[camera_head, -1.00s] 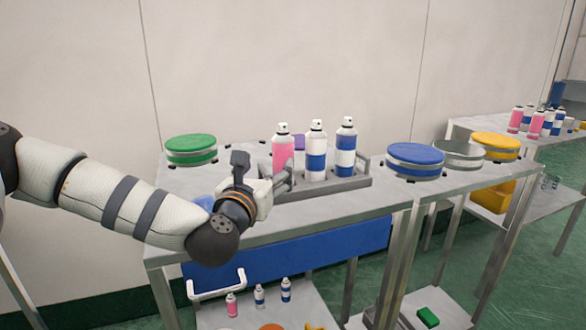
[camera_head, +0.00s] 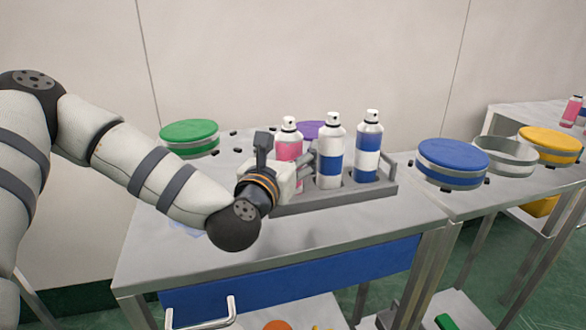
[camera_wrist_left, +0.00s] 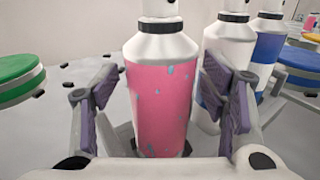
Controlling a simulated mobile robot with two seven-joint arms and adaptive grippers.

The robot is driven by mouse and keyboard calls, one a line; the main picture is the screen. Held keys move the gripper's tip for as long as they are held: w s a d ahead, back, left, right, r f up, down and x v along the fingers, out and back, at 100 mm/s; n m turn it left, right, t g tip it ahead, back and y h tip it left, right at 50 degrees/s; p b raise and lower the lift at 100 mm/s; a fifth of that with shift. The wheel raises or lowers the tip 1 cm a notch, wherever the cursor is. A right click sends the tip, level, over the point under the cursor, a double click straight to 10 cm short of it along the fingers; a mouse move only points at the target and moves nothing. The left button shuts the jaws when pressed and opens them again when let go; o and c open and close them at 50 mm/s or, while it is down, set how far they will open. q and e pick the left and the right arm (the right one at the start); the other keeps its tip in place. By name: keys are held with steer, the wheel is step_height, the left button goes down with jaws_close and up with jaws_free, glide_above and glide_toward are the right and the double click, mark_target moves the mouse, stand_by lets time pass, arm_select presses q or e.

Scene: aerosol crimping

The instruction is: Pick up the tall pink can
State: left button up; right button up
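The tall pink can (camera_head: 288,151), with a white top, stands upright at the left end of the grey tray (camera_head: 338,195). In the left wrist view the pink can (camera_wrist_left: 162,92) stands between the two finger pads of my left gripper (camera_wrist_left: 165,95). The fingers are open, one on each side of the can, with no clear grip on it. In the head view my left gripper (camera_head: 300,168) covers the can's lower part. My right gripper is not in view.
Two white cans with blue bands, a nearer one (camera_head: 329,158) and a farther one (camera_head: 367,150), stand close right of the pink can. Round green (camera_head: 189,135), purple (camera_head: 308,131) and blue (camera_head: 452,160) lidded containers stand around.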

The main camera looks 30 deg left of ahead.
arm_select(q)
steer(key=shift+s+d+r, duration=0.1)
steer(key=shift+s+r, duration=0.05)
steer(key=shift+s, duration=0.1)
steer(key=c, duration=0.4)
steer(key=shift+w, duration=0.1)
steer(key=c, duration=1.1)
